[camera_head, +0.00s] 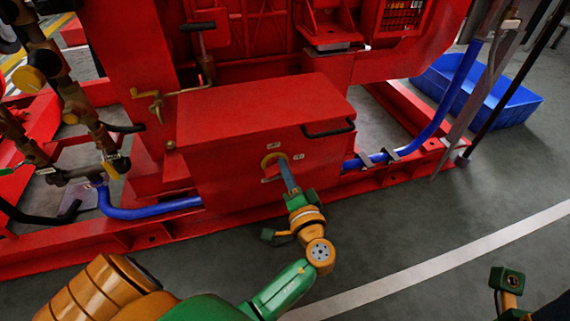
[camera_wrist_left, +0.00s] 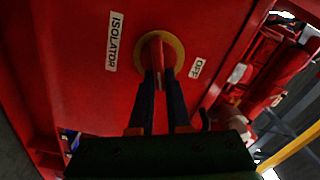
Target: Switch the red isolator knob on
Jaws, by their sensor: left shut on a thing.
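The red isolator knob (camera_wrist_left: 157,52) sits in a yellow ring (camera_wrist_left: 176,44) on the front face of a red box (camera_head: 255,115). In the left wrist view my left gripper (camera_wrist_left: 160,78) has its two dark fingers shut on the knob's grip, one on each side. Labels reading "ISOLATOR" (camera_wrist_left: 115,42) and "OFF" (camera_wrist_left: 196,68) flank the ring; no other label shows in that view.
A black handle (camera_head: 328,129) juts from the box's right side. Blue hoses (camera_head: 150,210) run along the red base frame on both sides. A blue bin (camera_head: 510,105) stands at the back right. The grey floor in front is clear, with a white line (camera_head: 440,262).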

